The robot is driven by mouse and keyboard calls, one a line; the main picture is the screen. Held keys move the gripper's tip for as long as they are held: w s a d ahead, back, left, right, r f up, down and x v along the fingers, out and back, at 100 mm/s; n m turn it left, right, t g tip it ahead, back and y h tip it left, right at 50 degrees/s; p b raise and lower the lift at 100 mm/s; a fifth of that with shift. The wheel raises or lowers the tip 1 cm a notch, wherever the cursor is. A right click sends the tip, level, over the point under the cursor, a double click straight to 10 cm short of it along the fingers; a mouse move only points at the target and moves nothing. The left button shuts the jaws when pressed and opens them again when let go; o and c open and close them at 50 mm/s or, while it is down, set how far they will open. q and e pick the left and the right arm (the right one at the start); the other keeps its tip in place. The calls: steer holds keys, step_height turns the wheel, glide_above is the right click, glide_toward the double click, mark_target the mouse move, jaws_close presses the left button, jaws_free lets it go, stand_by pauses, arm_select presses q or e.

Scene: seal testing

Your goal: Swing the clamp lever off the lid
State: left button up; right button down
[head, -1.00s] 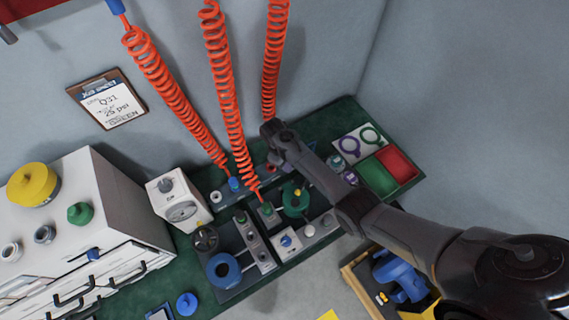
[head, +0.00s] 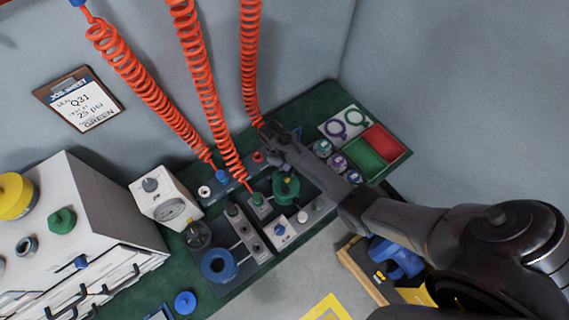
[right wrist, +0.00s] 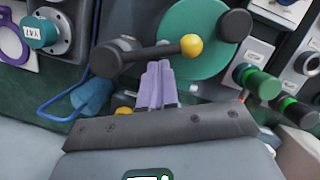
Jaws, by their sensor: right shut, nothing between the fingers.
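The green lid (head: 286,190) is on the right-hand test fixture in the head view. It shows as a large green disc in the right wrist view (right wrist: 185,22). The clamp lever (right wrist: 150,52) is a dark rod with a yellow ball knob (right wrist: 191,45). It runs from a dark pivot (right wrist: 112,58) at the left, and its knob end lies over the lid. My right gripper (right wrist: 158,66) is shut and empty, its lavender fingertips close beside the rod. I cannot tell whether they touch it. In the head view my right wrist hides the fingers. My left gripper is out of view.
Red coiled hoses (head: 205,90) hang behind the fixtures. A blue ring-shaped part (head: 219,265) stands on the left fixture. A gauge box (head: 165,198) and a white cabinet (head: 85,225) stand farther left. Green and red trays (head: 384,141) lie beyond my right arm.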

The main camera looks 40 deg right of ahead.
steer(key=shift+s+n+p, duration=0.2)
steer(key=shift+n+p, duration=0.1)
steer(key=shift+p, duration=0.2)
steer(key=shift+s+p, duration=0.1)
steer(key=shift+p, duration=0.2)
